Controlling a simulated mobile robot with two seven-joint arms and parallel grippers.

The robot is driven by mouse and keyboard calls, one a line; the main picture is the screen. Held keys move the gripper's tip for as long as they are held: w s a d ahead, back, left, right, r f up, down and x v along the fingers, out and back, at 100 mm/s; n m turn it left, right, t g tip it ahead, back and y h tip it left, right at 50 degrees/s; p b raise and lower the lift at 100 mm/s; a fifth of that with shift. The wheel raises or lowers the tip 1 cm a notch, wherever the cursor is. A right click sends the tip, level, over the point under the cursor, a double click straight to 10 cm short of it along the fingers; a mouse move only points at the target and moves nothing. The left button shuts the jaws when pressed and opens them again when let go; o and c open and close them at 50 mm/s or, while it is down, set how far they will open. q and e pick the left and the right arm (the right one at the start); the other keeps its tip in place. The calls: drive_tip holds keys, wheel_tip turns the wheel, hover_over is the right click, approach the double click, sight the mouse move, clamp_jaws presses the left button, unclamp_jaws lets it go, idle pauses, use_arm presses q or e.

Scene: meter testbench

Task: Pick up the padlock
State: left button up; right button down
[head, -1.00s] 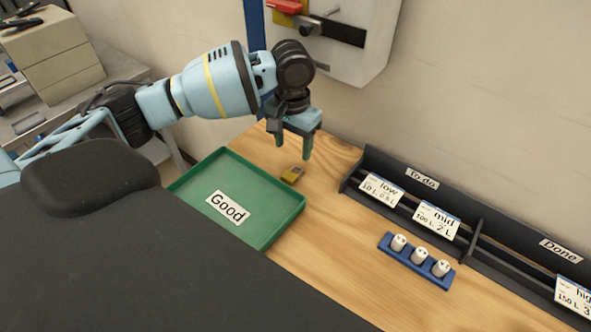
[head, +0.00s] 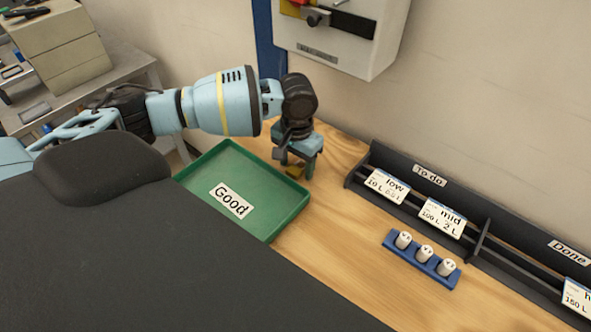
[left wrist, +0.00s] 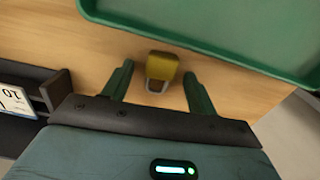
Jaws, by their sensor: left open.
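The padlock (left wrist: 162,67) is a small brass-yellow block with a grey shackle, lying on the wooden table. In the head view the padlock (head: 294,172) is partly hidden by my left gripper. My left gripper (head: 297,168) is low over it, pointing down. In the left wrist view my left gripper (left wrist: 158,82) is open, with one green finger on each side of the padlock and a gap on both sides. The right gripper is not in view.
A green tray (head: 290,222) labelled Good lies just left of the padlock. A black rack (head: 395,160) with To do and Done labels holds cards at right. A blue holder (head: 437,272) carries three white pieces. Bare table lies between tray and rack.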

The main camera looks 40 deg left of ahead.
sight(297, 171)
use_arm(q)
drive_tip(key=c, duration=1.1)
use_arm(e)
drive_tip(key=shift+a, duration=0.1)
use_arm(q)
drive_tip(key=shift+r, duration=0.15)
